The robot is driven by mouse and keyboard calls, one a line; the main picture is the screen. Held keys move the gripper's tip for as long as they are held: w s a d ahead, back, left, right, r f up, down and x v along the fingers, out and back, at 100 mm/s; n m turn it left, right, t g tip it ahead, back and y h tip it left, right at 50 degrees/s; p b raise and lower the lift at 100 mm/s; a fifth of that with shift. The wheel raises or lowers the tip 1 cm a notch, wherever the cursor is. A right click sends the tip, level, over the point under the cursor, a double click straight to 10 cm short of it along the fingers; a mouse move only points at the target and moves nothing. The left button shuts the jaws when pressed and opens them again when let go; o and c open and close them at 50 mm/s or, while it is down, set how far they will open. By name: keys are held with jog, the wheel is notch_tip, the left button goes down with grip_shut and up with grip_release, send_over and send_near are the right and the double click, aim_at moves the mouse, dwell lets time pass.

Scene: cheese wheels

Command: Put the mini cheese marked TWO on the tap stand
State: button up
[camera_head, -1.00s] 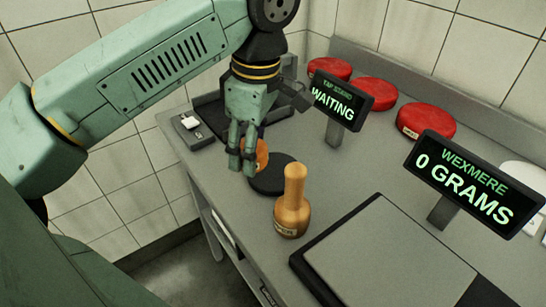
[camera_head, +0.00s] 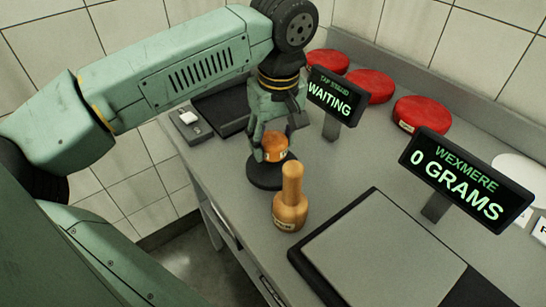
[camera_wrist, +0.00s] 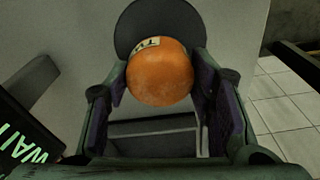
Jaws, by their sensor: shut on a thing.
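An orange mini cheese (camera_head: 275,147) is between the fingers of my gripper (camera_head: 271,152). In the wrist view the cheese (camera_wrist: 160,73) has a pale label at its far side, with letters that look like "TW", the rest cut off. My gripper is shut on it. The tap stand is a round black disc (camera_head: 262,180) under the gripper; it also shows beyond the cheese in the wrist view (camera_wrist: 150,20). The cheese appears above the stand; I cannot tell if it touches. The tap stand's display (camera_head: 333,97) reads WAITING.
A wooden mallet-like tool (camera_head: 290,205) stands upright just in front of the stand. A scale (camera_head: 385,250) lies at front right, its display (camera_head: 465,185) reading 0 GRAMS. Red cheese wheels (camera_head: 422,114) line the back. A dark tray (camera_head: 225,110) lies behind my gripper.

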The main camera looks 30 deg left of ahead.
aim_at(273, 152)
jog(key=shift+f+b, duration=0.9)
jog(key=shift+f, duration=0.8)
jog(key=shift+f, duration=0.15)
jog(key=o, duration=1.3)
jog(key=r+p, duration=0.1)
jog(key=r, duration=0.3)
jog(key=d+r+p, duration=0.1)
jog(key=r+p, duration=0.1)
jog(key=r, duration=0.2)
jog(key=r+p, duration=0.1)
jog(key=r, duration=0.3)
jog(key=shift+s+d+r+p, duration=0.15)
jog(key=shift+s+p, duration=0.25)
